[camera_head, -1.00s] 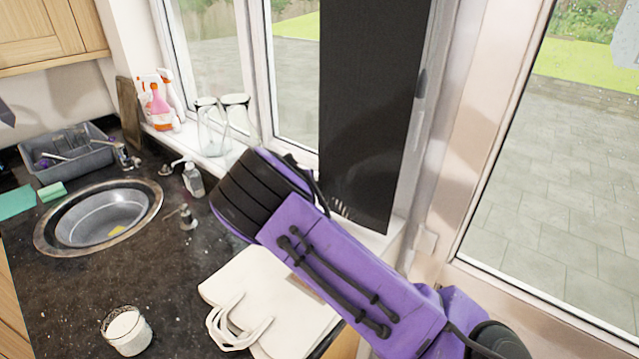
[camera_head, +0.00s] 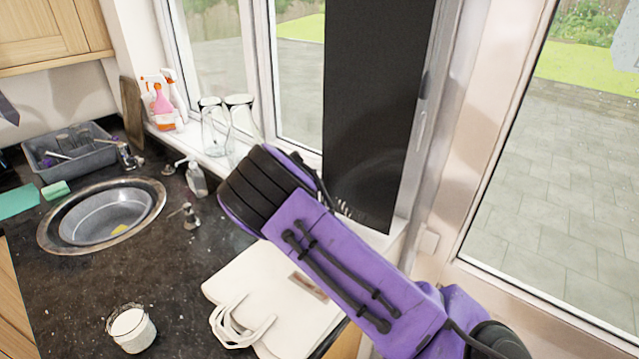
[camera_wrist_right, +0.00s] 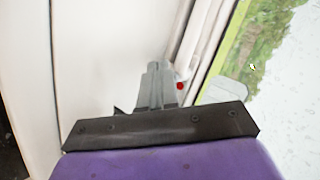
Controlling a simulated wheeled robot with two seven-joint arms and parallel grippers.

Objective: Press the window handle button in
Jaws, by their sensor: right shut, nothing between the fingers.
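In the right wrist view a small red button (camera_wrist_right: 180,86) shows on the window handle (camera_wrist_right: 192,48), a pale bar along the frame beside the glass. My right gripper (camera_wrist_right: 155,70) shows there as narrow grey fingers, shut and empty. Its tips are just left of and slightly above the red button in the picture. I cannot tell whether they touch the handle. In the head view my purple right forearm crosses the middle and its gripper is hidden. A dark handle (camera_head: 423,85) shows on the window frame there; its button cannot be made out. My left gripper is not in view.
A dark panel (camera_head: 370,110) stands against the window behind my right arm. Upturned glasses (camera_head: 214,130) and spray bottles (camera_head: 160,102) stand on the sill. A white bag (camera_head: 270,285), a white-filled jar (camera_head: 131,329) and a round sink (camera_head: 105,215) are on the counter.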

